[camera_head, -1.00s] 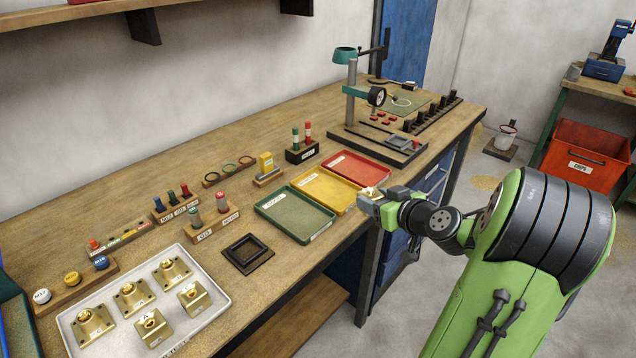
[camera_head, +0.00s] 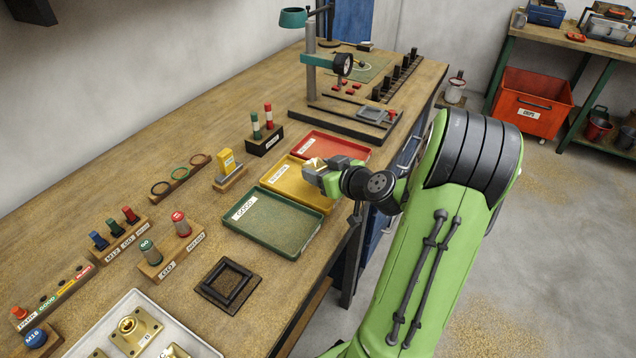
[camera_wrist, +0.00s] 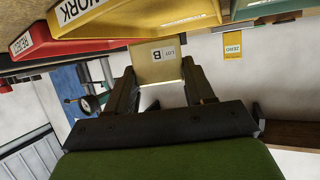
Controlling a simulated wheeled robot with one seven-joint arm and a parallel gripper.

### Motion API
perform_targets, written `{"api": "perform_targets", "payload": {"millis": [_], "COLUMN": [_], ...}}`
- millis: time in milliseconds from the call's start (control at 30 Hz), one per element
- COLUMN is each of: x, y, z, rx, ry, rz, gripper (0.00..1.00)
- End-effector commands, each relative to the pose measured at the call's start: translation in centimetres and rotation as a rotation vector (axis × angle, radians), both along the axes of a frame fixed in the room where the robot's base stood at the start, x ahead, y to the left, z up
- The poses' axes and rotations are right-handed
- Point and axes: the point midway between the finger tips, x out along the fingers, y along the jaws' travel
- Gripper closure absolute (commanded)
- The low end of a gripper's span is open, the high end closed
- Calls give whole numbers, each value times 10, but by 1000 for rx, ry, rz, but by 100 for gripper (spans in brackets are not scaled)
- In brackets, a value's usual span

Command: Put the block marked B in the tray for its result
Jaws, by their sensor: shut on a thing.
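My gripper (camera_head: 318,168) is shut on a small brass block (camera_head: 313,163). In the wrist view the block (camera_wrist: 158,66) sits between the two fingers, and its face reads LOT B. In the head view, the gripper and block overlap the yellow tray (camera_head: 292,195), near its border with the red tray (camera_head: 330,142); their height above it is hard to tell. The green tray (camera_head: 262,244), labelled GOOD, lies nearer, left of the yellow one. The wrist view shows the red tray's REJECT label (camera_wrist: 22,43) and a yellow label ending in WORK (camera_wrist: 76,10).
A white tray (camera_head: 83,342) with brass blocks stands at the lower left. A black square frame (camera_head: 228,285) lies before the green tray. A gauge stand (camera_head: 310,68) is behind the red tray, and a rack with red and green pins (camera_head: 263,139) stands behind the trays.

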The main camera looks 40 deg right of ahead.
Motion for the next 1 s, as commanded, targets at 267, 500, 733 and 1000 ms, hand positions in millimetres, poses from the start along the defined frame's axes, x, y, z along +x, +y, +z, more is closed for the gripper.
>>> {"api": "perform_targets", "payload": {"millis": [267,500,733,1000], "x": [0,0,0,0], "y": [0,0,0,0], "z": [-30,-32,-33,-31], "rx": [-1,-1,1,1], "ry": [-4,-4,0,0], "rz": [-1,-1,-1,-1], "gripper": [100,100,21,21]}}
